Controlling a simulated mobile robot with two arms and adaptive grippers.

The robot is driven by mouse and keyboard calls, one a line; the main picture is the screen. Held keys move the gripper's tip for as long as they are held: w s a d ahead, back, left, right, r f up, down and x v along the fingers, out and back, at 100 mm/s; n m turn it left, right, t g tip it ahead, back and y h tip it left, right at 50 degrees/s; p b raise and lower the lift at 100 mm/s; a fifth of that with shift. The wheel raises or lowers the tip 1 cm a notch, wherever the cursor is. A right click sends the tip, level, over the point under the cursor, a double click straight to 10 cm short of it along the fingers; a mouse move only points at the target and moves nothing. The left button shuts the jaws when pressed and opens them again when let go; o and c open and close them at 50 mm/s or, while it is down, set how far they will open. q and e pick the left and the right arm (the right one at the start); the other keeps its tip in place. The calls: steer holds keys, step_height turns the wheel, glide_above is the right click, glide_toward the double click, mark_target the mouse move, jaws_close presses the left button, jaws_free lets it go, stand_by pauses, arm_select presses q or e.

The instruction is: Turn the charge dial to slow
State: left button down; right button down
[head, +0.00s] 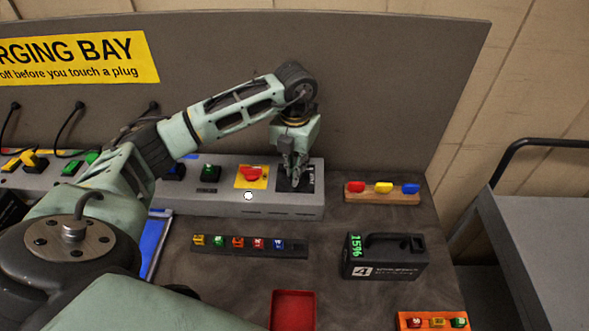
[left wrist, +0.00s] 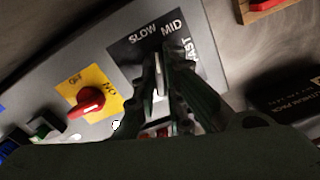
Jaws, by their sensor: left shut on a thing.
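The black dial plate (head: 307,185) is at the right end of the grey charger box. In the left wrist view the plate (left wrist: 126,50) shows the words SLOW, MID and a partly covered FAST. My left gripper (head: 295,178) points down over this plate, and its fingers are shut on the charge dial. My right gripper is not in view.
Left of the plate is a red switch (head: 251,174) on a yellow plate. A white round spot (head: 248,196) is on the box's front edge.

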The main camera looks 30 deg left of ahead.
arm_select(q)
steer(key=shift+d+n+b, duration=0.1)
steer(key=shift+n+b, duration=0.25)
steer(key=shift+n, duration=1.65)
steer(key=c, duration=1.8)
jaws_free()
step_height(320, 180, up, 12)
